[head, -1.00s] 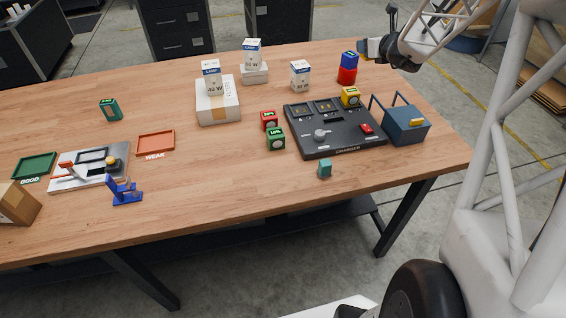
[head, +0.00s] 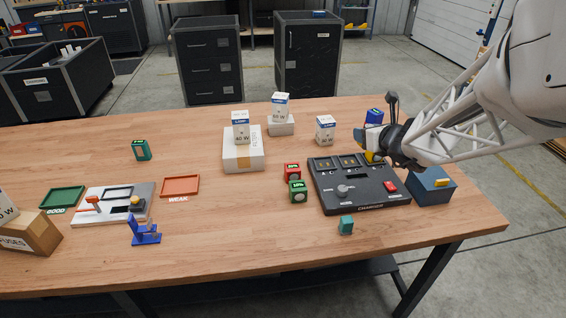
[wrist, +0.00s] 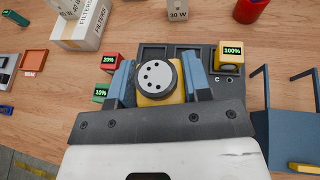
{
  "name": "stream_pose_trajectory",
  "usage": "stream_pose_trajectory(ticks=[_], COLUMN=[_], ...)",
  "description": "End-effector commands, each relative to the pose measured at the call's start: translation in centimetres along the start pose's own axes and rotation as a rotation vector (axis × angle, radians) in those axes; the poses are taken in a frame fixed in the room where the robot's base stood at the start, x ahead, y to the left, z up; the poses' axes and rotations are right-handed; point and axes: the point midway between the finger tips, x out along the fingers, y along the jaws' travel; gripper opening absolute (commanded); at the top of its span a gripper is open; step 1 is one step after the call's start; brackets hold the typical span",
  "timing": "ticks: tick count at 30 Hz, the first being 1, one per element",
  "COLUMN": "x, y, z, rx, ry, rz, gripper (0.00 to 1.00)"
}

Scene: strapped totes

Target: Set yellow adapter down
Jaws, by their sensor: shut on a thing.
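The yellow adapter (wrist: 178,92), with a round grey face with several dark holes, is between the blue fingers of my gripper (wrist: 158,80) in the wrist view. My gripper is shut on it and holds it over the black charger (wrist: 225,92). In the head view my gripper (head: 384,143) is at the charger's (head: 372,197) back right, and the adapter cannot be made out clearly. A yellow battery (wrist: 231,57) reading 100% sits in the charger's right slot, right of the adapter; the other two slots look empty.
A red battery (head: 292,171) and a green battery (head: 298,192) stand left of the charger. A blue tote (head: 431,188) with raised handles stands at its right. A teal block (head: 346,225) lies in front. Lamp boxes and a filters box (head: 243,157) stand behind.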

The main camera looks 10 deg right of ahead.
Motion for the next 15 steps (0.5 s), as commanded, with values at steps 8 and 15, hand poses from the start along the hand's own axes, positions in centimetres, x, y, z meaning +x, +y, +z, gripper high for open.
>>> stream_pose_trajectory(ticks=[8,15], x=[-2.0,-3.7], y=[4.0,7.1], z=[-2.1,-4.1], rx=[-0.01,-0.019], ry=[-0.001,-0.001], rz=[0.025,0.047], gripper=[0.19,0.19])
